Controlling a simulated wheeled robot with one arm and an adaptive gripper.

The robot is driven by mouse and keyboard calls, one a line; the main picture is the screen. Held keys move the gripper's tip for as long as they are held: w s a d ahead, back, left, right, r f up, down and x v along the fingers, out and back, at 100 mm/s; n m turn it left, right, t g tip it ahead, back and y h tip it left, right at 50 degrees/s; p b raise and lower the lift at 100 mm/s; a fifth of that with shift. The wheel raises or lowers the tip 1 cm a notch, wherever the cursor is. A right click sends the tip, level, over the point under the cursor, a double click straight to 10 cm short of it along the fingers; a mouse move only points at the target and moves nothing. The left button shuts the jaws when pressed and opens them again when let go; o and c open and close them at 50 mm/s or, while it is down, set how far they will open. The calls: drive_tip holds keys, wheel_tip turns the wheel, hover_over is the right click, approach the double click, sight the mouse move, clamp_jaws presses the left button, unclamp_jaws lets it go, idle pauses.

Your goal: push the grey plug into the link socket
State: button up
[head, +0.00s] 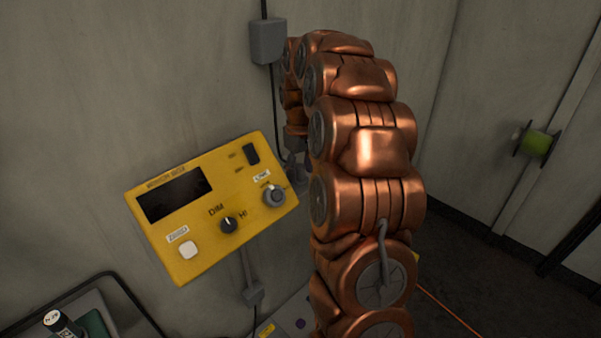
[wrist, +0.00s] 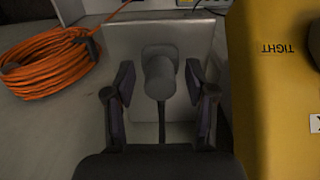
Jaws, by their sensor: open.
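The grey plug (wrist: 160,76) is a stubby cylinder in the middle of the wrist view, in front of a pale grey plate, with a dark cable running from it. My gripper (wrist: 162,88) is open, one finger on each side of the plug, with a visible gap on both sides. In the head view my copper arm hides most of the gripper and plug. The link socket (head: 274,196) appears as a round grey fitting under a small white label at the right end of the yellow panel (head: 205,255). Its inside is too small to make out.
A grey wall box (head: 267,41) with a black cable sits above the panel. A coil of orange cable (wrist: 45,62) lies left in the wrist view, and a yellow surface (wrist: 275,110) stands close on the right. A green spool (head: 537,144) is on the far right wall.

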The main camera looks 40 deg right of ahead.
sight(301, 166)
clamp_jaws()
idle(0.5)
drive_tip(key=shift+r, duration=0.15)
drive_tip(key=shift+r+p, duration=0.7)
drive_tip(key=shift+r, duration=2.15)
